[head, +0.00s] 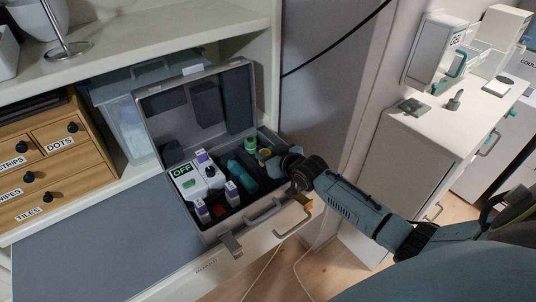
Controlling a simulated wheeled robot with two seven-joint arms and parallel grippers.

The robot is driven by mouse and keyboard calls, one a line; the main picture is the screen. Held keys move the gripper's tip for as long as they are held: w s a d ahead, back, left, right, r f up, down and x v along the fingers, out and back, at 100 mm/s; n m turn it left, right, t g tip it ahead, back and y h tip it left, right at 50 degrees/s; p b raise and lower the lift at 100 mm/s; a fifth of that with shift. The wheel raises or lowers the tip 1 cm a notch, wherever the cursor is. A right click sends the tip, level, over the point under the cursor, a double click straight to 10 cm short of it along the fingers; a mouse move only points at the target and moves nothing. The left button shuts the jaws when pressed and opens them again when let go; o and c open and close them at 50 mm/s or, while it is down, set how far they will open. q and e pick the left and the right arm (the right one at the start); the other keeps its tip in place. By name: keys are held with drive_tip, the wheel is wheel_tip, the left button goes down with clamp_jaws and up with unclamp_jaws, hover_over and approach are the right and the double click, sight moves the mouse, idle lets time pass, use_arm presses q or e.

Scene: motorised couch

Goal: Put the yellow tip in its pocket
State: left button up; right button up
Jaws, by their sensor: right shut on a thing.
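An open grey case (213,234) stands on the counter with its lid raised at the back. Its compartments hold a white device (188,182) reading OFF, purple-capped white bottles (233,194), a teal cylinder (236,170) and a green-capped item (251,145). My right gripper (298,187) is at the case's right edge, its fingers small and dark. A small yellow piece (304,201), apparently the yellow tip, shows just below it, in its grip. The fingertips are hard to make out, and my wrist hides part of the case's right side. My left gripper is not in view.
A wooden drawer unit (50,160) and a clear bin (130,125) stand left of the case. A blue-grey mat (90,245) lies clear at the front left. A grey wall panel (325,90) rises behind my wrist. A white cabinet (425,135) stands at right.

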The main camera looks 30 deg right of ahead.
drive_tip(key=shift+f, duration=0.2)
drive_tip(key=o, duration=1)
drive_tip(key=shift+c, duration=0.2)
drive_tip(key=shift+r, duration=0.2)
drive_tip(key=shift+s+r, duration=0.1)
drive_tip(key=shift+s, duration=0.2)
drive_tip(key=p+v, duration=0.2)
drive_tip(key=v, duration=0.9)
drive_tip(key=shift+s+r, duration=0.15)
drive_tip(key=shift+d, duration=0.1)
